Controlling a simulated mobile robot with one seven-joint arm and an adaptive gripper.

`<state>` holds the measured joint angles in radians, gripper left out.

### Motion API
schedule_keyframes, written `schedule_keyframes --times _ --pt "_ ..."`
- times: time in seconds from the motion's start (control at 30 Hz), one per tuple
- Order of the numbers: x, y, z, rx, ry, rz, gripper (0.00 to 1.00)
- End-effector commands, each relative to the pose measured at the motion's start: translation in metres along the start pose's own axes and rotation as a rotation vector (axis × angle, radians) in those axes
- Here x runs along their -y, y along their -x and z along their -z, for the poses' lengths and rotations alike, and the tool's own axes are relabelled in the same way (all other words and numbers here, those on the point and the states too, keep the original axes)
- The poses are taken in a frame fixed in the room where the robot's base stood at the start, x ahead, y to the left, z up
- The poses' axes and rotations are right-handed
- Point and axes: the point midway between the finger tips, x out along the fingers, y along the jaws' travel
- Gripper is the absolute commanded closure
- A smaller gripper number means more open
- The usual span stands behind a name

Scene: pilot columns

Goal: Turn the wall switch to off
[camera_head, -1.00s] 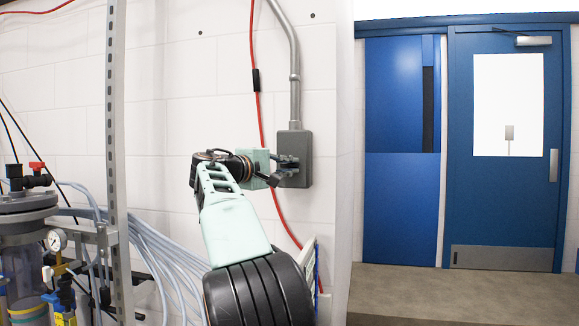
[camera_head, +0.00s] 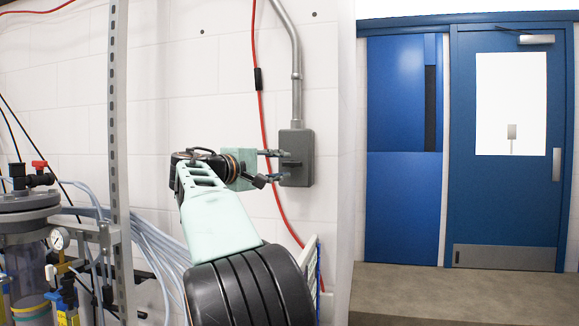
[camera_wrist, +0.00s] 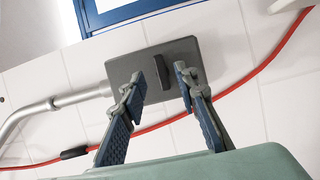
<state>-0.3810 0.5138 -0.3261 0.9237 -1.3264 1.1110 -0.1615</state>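The wall switch is a grey box (camera_head: 301,160) on the white wall, at the lower end of a metal conduit. Its dark lever (camera_wrist: 158,81) stands out from the middle of the box face in the wrist view; I cannot tell which setting it is in. My gripper (camera_head: 276,166) is just left of the box in the head view, pointing at it. In the wrist view its two fingers (camera_wrist: 159,76) are spread, with the lever seen between and beyond the tips. The fingers are empty and seem clear of the lever.
A metal conduit (camera_head: 296,60) rises from the box, and a red cable (camera_head: 262,120) runs down the wall behind. A perforated metal post (camera_head: 117,130), hoses and a filter unit (camera_head: 28,235) stand left. A blue door (camera_head: 505,190) is at the right beyond the floor.

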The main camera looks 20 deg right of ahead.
Motion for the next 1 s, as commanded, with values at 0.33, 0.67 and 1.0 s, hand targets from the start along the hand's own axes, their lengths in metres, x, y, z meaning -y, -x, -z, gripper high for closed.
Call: schedule_keyframes --times 0.33,0.67,1.0 --pt "0.0 0.062 0.0 -0.001 0.0 0.001 0.72" --pt "0.0 0.072 -0.001 0.002 0.0 0.0 0.72" --pt "0.025 0.055 -0.039 0.039 -0.019 0.087 0.72"
